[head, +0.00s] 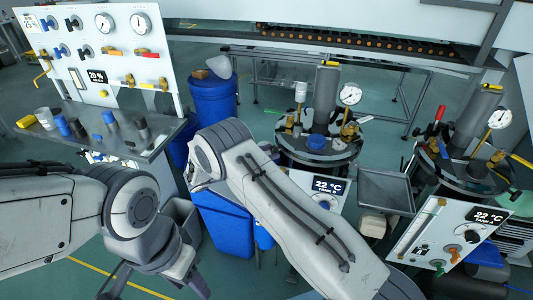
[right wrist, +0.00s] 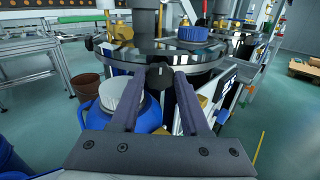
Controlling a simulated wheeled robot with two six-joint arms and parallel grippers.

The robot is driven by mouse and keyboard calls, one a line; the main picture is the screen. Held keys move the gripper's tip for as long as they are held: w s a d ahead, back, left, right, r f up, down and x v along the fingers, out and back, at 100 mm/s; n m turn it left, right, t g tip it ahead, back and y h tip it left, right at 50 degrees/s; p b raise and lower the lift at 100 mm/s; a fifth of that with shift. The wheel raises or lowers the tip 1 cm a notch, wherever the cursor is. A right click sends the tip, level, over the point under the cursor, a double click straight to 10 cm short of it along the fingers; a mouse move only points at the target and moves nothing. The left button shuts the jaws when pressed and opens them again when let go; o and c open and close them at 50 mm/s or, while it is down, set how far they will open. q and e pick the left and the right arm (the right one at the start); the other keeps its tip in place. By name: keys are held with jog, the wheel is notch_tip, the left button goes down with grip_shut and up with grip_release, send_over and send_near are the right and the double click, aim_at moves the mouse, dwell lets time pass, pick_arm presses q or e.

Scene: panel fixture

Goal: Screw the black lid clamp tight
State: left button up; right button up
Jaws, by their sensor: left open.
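The black lid clamp knob (right wrist: 160,76) is at the near rim of the round tank lid (right wrist: 190,58) in the right wrist view. My right gripper (right wrist: 157,80) has one finger on each side of the knob. Whether the fingers press on it is not clear. In the head view the right gripper is hidden behind my forearm, and I cannot make out this knob. The tank lid (head: 318,156) shows there beyond the arm. My left gripper (head: 155,284) is low at the left, open and empty, away from the tank.
A blue barrel (head: 213,100) stands left of the tank, and a blue container with a white cap (right wrist: 122,93) is close left of the right gripper. A gauge (head: 350,94) and valves rise from the lid. A second tank (head: 470,178) and a grey tray (head: 386,190) are at right.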

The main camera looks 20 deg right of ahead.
grip_shut()
jog(key=shift+m, duration=0.3)
jog(key=m+b, duration=0.4)
jog(key=m, duration=0.1)
jog(key=shift+f, duration=0.2)
jog(key=shift+s+m+b, duration=0.1)
jog(key=shift+m+b, duration=4.3)
jog(key=shift+m, duration=0.4)
